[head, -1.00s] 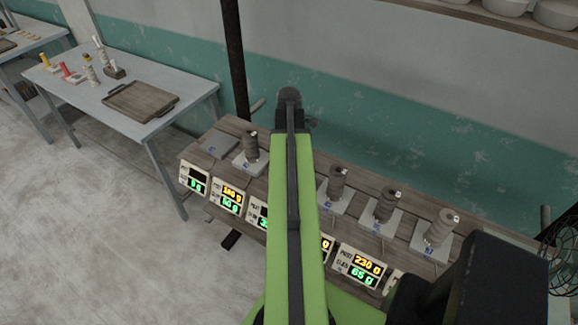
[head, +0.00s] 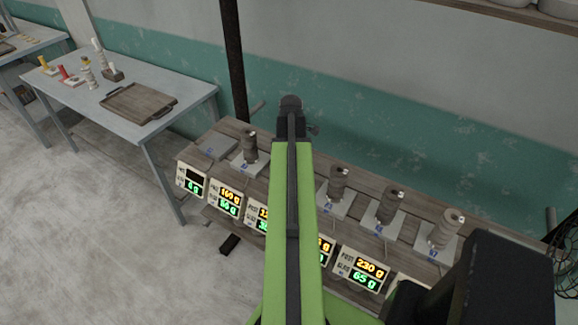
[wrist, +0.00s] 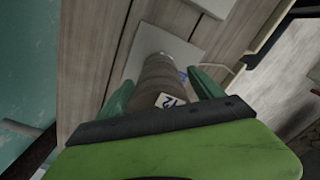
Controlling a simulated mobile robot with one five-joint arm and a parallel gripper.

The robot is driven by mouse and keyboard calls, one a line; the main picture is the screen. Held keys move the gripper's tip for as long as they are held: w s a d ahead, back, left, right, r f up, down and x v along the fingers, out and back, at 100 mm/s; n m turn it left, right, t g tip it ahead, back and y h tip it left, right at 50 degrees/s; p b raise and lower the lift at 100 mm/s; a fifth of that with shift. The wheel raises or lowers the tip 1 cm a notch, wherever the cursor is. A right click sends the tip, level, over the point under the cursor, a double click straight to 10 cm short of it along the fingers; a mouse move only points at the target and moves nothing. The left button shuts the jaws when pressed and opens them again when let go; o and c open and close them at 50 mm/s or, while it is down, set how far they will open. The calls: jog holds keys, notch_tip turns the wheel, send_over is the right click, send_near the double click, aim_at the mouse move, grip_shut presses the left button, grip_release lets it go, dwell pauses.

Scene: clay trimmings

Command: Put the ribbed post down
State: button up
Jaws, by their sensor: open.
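A brown-grey post (wrist: 158,82) with a small white tag marked 12 is between the green fingers of my gripper (wrist: 163,92) in the wrist view. The fingers are open, one on each side of it. Its far end is at a pale grey scale plate (wrist: 176,46); whether it rests fully on the plate is hard to tell. In the head view my arm hides this post and the fingers.
Other ribbed posts stand on scale plates: one (head: 250,145) left of my arm, and three to its right (head: 338,182), (head: 388,205), (head: 446,228). An empty plate (head: 216,146) is at the bench's left end. Lit displays (head: 362,268) line the front. A side table holds a tray (head: 138,103).

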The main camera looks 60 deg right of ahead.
notch_tip(320, 180, up, 12)
jog(key=p, duration=1.2)
jog(key=shift+r, duration=0.25)
jog(key=shift+f, duration=0.1)
jog(key=w+a+m, duration=0.2)
jog(key=w+a, duration=0.7)
jog(key=a, duration=0.3)
jog(key=w+a+m, duration=0.1)
jog(key=w+a, duration=0.8)
jog(key=a, duration=0.2)
jog(key=w+a+m, duration=0.3)
jog(key=a+m, duration=0.1)
jog(key=a, duration=2.4)
jog(key=shift+w+a, duration=0.2)
jog(key=shift+a, duration=0.15)
